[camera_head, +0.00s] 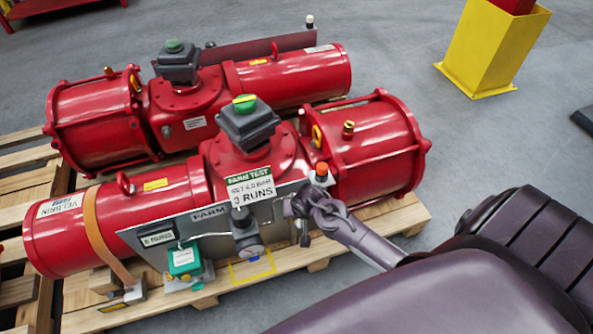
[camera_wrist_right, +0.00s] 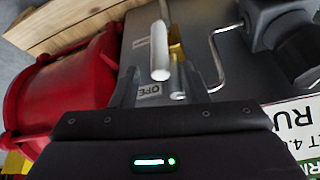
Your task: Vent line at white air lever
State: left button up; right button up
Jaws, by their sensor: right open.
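The white air lever (camera_wrist_right: 159,52) shows in the right wrist view, pointing down the picture beside a brass valve fitting (camera_wrist_right: 176,45). My right gripper (camera_wrist_right: 160,80) is open, with a finger on each side of the lever's rounded end; I cannot tell whether either finger touches it. In the head view my right gripper (camera_head: 299,206) is at the right end of the grey panel (camera_head: 213,226) and hides the lever there. A label reading "OPE" (camera_wrist_right: 148,90) shows partly between the fingers. My left gripper is not in view.
Two red actuators (camera_head: 163,193) (camera_head: 305,82) lie on wooden pallets (camera_head: 372,225). A "3 RUNS" sign (camera_head: 251,187), a gauge (camera_head: 249,252), a green device (camera_head: 185,258) and a red-topped button (camera_head: 321,170) are close by. A bent metal tube (camera_wrist_right: 214,60) runs right of the lever. A yellow post (camera_head: 491,45) stands behind.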

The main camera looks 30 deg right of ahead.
jog(key=b+x, duration=0.1)
jog(key=x, duration=0.3)
jog(key=shift+w+f, duration=0.1)
jog(key=shift+f, duration=0.1)
jog(key=shift+w+d+f, duration=0.15)
jog(key=shift+f, duration=0.35)
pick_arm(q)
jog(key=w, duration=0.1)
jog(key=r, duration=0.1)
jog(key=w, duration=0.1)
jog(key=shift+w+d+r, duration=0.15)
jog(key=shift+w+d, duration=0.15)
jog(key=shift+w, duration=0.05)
pick_arm(e)
grip_shut()
